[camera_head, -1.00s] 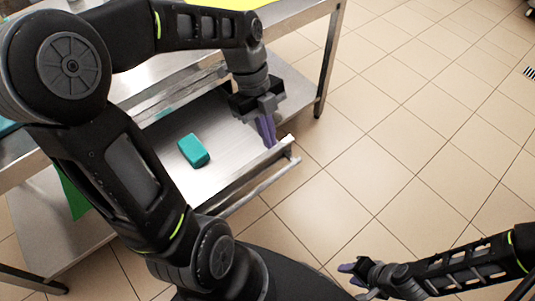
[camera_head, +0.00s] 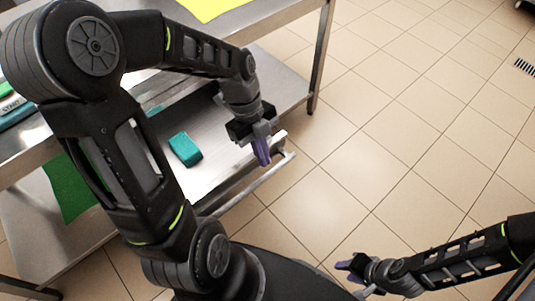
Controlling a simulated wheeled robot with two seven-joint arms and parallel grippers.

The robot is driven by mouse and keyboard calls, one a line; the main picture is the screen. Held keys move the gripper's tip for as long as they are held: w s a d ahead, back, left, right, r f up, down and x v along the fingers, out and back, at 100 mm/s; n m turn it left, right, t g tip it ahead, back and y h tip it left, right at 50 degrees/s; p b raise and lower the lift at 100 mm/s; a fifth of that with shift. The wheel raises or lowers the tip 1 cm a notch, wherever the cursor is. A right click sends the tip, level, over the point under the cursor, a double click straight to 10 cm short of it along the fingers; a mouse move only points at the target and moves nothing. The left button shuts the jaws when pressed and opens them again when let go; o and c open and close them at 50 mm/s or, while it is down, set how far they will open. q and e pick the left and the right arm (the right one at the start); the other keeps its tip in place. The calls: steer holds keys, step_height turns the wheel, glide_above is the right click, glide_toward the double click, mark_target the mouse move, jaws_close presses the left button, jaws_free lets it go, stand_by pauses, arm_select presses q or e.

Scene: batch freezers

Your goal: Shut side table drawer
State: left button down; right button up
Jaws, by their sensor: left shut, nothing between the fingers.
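The side table drawer (camera_head: 215,172) is pulled out from under the steel table (camera_head: 268,18). Its front has a long bar handle (camera_head: 262,180). A teal block (camera_head: 185,149) lies on the drawer's floor. My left gripper (camera_head: 262,152) is shut and empty, pointing down over the drawer's right end, close to its front edge. I cannot tell whether it touches the drawer. My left arm hides the drawer's left part. My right gripper (camera_head: 348,270) is low at the bottom, over the floor and away from the drawer; its fingers look parted.
A yellow sheet (camera_head: 208,8) lies on the tabletop. A green cloth (camera_head: 70,188) shows at the left, by the lower shelf (camera_head: 40,225). A table leg (camera_head: 319,60) stands right of the drawer.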

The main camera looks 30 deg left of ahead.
arm_select(q)
steer(key=shift+w+a, duration=0.15)
steer(key=shift+a, duration=0.45)
